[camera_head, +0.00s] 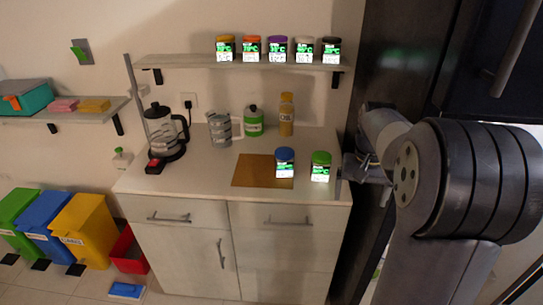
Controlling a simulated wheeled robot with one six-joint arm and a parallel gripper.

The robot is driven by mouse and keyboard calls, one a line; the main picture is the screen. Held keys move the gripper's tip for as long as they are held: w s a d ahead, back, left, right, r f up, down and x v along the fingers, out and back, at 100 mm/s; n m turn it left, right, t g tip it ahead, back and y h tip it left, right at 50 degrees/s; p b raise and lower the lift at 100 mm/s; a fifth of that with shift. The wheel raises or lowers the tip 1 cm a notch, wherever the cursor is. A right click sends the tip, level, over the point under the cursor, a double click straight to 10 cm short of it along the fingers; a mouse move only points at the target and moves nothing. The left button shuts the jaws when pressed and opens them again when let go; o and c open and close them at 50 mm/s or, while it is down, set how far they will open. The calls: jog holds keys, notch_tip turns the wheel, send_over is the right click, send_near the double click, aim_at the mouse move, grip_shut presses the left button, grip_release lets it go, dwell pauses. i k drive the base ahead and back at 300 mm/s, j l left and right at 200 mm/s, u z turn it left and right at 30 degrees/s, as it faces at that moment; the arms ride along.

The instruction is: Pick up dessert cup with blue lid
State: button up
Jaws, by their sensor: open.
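My gripper (347,174) is at the counter's right end, right of the green-lidded cup and apart from the blue-lidded one. It is open and looks empty, though it is small and partly hidden by my arm.
A shelf (190,62) above holds several jars. A dark cabinet borders the right side.

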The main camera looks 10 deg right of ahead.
aim_at(283, 154)
jog(key=i+j+u, duration=0.1)
jog(key=i, duration=0.45)
jog(key=i+j+u, duration=0.1)
jog(key=i+j, duration=0.15)
jog(key=i, duration=0.3)
